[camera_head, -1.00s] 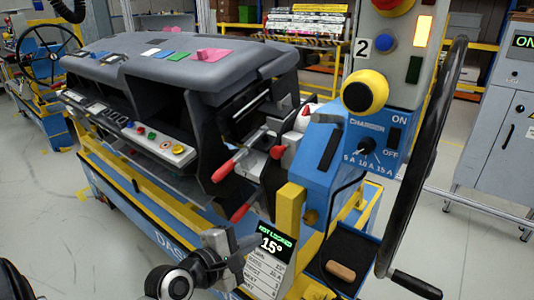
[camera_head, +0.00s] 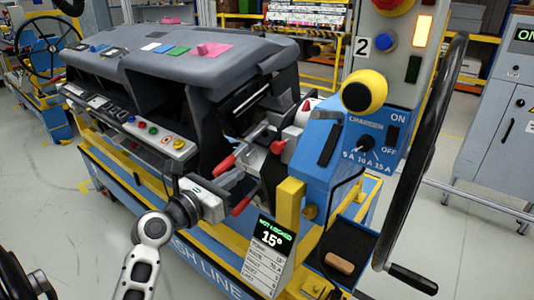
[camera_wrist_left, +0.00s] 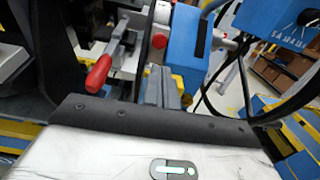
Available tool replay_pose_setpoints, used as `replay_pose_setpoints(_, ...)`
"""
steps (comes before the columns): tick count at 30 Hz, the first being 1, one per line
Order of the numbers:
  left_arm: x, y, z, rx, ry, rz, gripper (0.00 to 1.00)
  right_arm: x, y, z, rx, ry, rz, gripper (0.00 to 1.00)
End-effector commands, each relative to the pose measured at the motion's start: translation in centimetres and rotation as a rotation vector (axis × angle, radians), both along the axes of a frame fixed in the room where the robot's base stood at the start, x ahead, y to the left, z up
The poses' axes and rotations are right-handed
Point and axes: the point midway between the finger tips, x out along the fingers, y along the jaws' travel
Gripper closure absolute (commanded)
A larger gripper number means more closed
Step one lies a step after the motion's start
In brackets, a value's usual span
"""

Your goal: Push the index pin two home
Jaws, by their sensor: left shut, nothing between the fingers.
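I cannot tell for sure which part is index pin two. A red knob (camera_head: 278,147) sits on the grey mechanism at the dashboard's right end; a red knob (camera_wrist_left: 158,40) also shows in the left wrist view, beyond the fingertips. Two red-handled levers stick out near it, an upper one (camera_head: 223,168) and a lower one (camera_head: 240,206). My left gripper (camera_head: 242,186) is shut and empty, close in front of the levers. In the left wrist view its fingers (camera_wrist_left: 162,88) point at the mechanism, beside a red handle (camera_wrist_left: 98,74). My right gripper is out of view.
The dashboard (camera_head: 190,75) lies on a blue and yellow cart. A tag (camera_head: 270,250) reads NOT LOCKED, 15°. A black tray (camera_head: 350,250) holds a tan piece.

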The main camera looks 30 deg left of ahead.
Motion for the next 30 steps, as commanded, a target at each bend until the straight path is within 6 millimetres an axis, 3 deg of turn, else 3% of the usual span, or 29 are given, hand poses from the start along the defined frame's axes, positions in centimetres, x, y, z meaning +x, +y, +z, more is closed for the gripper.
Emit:
replay_pose_setpoints(9, 6.9, -0.5, 0.2, 0.001, -0.003, -0.001, 1.00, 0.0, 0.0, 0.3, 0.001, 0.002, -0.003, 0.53)
replay_pose_setpoints(15, 10.2, -0.8, 0.2, 0.003, -0.001, 0.001, 1.00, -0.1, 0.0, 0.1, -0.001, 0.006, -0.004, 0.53)
replay_pose_setpoints(21, 11.8, -0.9, 0.1, 0.002, 0.000, 0.001, 1.00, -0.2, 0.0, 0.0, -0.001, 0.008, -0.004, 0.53)
replay_pose_setpoints(30, 12.0, -0.9, 0.0, 0.002, 0.000, 0.001, 1.00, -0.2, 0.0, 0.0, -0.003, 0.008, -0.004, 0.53)
